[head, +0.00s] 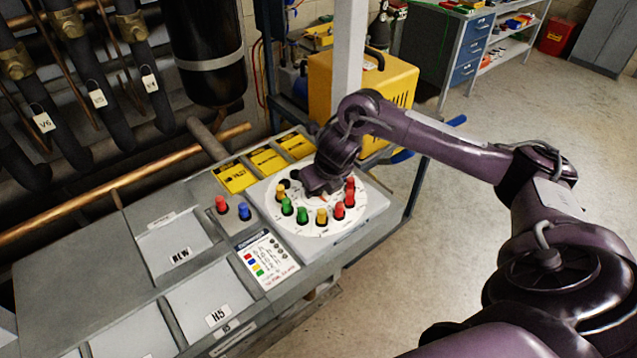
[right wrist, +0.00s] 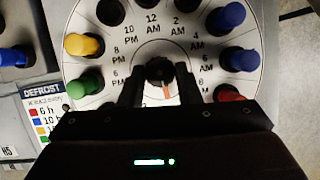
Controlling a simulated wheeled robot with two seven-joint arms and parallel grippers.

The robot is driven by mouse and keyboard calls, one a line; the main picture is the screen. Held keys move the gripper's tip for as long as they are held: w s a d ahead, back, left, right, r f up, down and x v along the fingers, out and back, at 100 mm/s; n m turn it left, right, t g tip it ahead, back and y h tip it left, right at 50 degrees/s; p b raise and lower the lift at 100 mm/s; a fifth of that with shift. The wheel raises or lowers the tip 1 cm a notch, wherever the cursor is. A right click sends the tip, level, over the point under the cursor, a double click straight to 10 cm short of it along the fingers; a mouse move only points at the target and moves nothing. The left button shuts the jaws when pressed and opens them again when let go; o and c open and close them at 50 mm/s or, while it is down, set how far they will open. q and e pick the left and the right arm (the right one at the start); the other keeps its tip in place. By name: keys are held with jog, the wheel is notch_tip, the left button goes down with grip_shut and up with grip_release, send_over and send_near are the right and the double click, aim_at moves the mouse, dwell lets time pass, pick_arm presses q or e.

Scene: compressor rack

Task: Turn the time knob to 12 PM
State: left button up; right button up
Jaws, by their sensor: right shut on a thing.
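The round white time dial (head: 305,222) is on the grey rack panel, ringed by coloured pegs. My right gripper (head: 322,190) is over its middle. In the right wrist view, the dark time knob (right wrist: 160,70) is at the centre of the dial (right wrist: 185,48), between the two black fingers of my right gripper (right wrist: 160,85), which is shut on it. An orange-red pointer (right wrist: 167,91) extends from the knob toward the bottom of that view, slightly right. 12 AM is at the top; the lower dial, including any 12 PM mark, is hidden by my gripper. My left gripper is out of view.
Yellow labels (head: 236,177) are behind. A yellow machine (head: 398,85) stands behind the rack. Open floor is to the right.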

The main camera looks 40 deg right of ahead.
jog(key=shift+r+m, duration=0.15)
jog(key=shift+m, duration=0.35)
jog(key=shift+h+p, duration=0.3)
jog(key=o, duration=1)
jog(key=shift+c, duration=0.2)
jog(key=p+v, duration=0.1)
jog(key=v, duration=0.6)
jog(key=shift+s+r, duration=0.2)
jog(key=shift+r, duration=0.1)
